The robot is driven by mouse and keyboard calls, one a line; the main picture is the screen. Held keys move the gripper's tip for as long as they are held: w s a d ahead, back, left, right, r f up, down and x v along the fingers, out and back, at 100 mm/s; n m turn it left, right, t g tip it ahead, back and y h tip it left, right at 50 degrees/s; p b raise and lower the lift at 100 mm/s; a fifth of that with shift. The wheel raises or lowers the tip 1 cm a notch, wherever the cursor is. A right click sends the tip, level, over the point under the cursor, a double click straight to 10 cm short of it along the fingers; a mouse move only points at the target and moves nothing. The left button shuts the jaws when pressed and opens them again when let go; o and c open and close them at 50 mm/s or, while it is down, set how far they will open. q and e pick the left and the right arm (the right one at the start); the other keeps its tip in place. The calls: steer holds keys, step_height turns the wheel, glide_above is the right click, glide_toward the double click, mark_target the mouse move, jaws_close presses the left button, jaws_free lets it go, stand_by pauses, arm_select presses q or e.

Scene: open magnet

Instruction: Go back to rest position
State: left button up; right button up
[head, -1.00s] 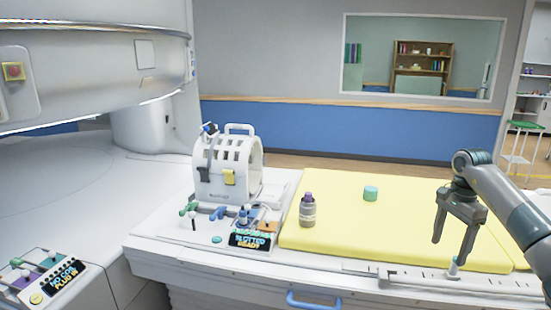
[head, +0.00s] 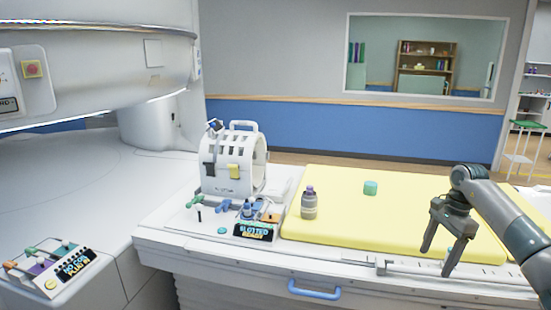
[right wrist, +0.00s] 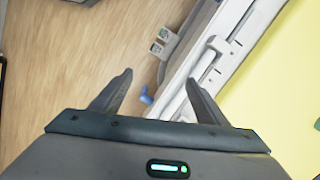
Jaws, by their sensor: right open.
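My right gripper (head: 435,262) is open and empty in the head view, above the near right edge of the patient table. In the right wrist view its two fingers (right wrist: 160,90) are spread apart, with the table's side rail and the wood floor below them. My left gripper is in neither view.
The scanner (head: 90,60) fills the left. A blue handle (head: 314,290) is at the table front.

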steer(key=a+f+m+t+y, duration=0.4)
steer(key=a+f+m+y, duration=0.65)
steer(key=a+f, duration=1.25)
steer(key=s+a+f+m+t+h, duration=0.1)
steer(key=s+f+m+t, duration=0.15)
steer(key=f+m, duration=0.45)
steer(key=s+a+f+m+t+h, duration=0.1)
steer(key=f+m+t, duration=0.3)
steer(key=f+m, duration=0.35)
steer(key=s+d+f+m+g+h, duration=0.1)
steer(key=s+d+f+m+h, duration=0.25)
steer(key=s+f+m, duration=0.75)
steer(key=s+d+f+m+g+h, duration=0.15)
steer(key=s+f+m+h, duration=0.45)
steer(key=s+f, duration=0.9)
steer(key=s+a+f+m+g, duration=0.1)
steer(key=s+f+m+g, duration=0.1)
steer(key=s, duration=0.9)
steer(key=s+a+f+m+g, duration=0.1)
steer(key=s+f+m, duration=0.3)
steer(key=s, duration=0.8)
steer(key=s+a+f+m+g, duration=0.1)
steer(key=s+f+m+g, duration=0.2)
steer(key=s, duration=0.9)
steer(key=shift+m+g, duration=0.6)
steer(key=shift+m, duration=0.3)
steer(key=shift+r, duration=0.1)
